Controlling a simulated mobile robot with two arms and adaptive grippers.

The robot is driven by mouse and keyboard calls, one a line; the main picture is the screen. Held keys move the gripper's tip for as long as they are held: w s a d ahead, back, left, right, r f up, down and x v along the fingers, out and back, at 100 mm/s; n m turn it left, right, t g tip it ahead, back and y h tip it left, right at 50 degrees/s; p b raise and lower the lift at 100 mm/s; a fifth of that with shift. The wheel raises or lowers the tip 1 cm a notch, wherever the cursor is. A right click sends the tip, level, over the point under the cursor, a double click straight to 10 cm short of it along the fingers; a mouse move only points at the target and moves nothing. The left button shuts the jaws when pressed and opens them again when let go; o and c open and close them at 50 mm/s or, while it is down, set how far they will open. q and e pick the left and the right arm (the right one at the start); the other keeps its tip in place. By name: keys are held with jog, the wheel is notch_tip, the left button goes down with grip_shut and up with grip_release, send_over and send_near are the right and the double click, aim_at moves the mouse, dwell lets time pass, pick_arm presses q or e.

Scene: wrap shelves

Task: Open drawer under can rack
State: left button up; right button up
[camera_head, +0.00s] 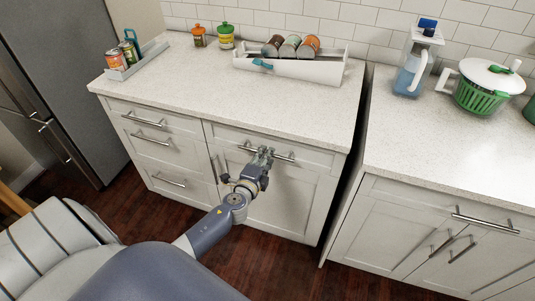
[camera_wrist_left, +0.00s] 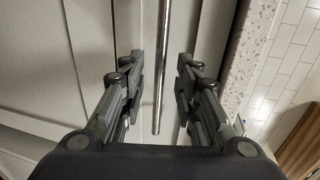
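The white can rack (camera_head: 290,69) stands on the counter with several cans lying in it. Below it is a white drawer (camera_head: 226,134), its front flush with the cabinet. Its horizontal bar handle (camera_head: 286,158) shows on both sides of my left gripper (camera_head: 264,152). My left gripper is at the middle of this handle. In the left wrist view the handle bar (camera_wrist_left: 161,60) runs between the two fingers of the left gripper (camera_wrist_left: 158,65), with gaps on both sides. The fingers are open. My right gripper is not in view.
A cabinet door (camera_head: 290,196) is below the drawer, and a stack of drawers (camera_head: 160,155) is to the left. The dark floor in front is partly free.

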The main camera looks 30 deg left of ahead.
pick_arm(q)
jog(key=shift+x, duration=1.25)
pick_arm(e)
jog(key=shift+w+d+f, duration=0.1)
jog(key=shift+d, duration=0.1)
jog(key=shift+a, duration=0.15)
pick_arm(q)
grip_shut()
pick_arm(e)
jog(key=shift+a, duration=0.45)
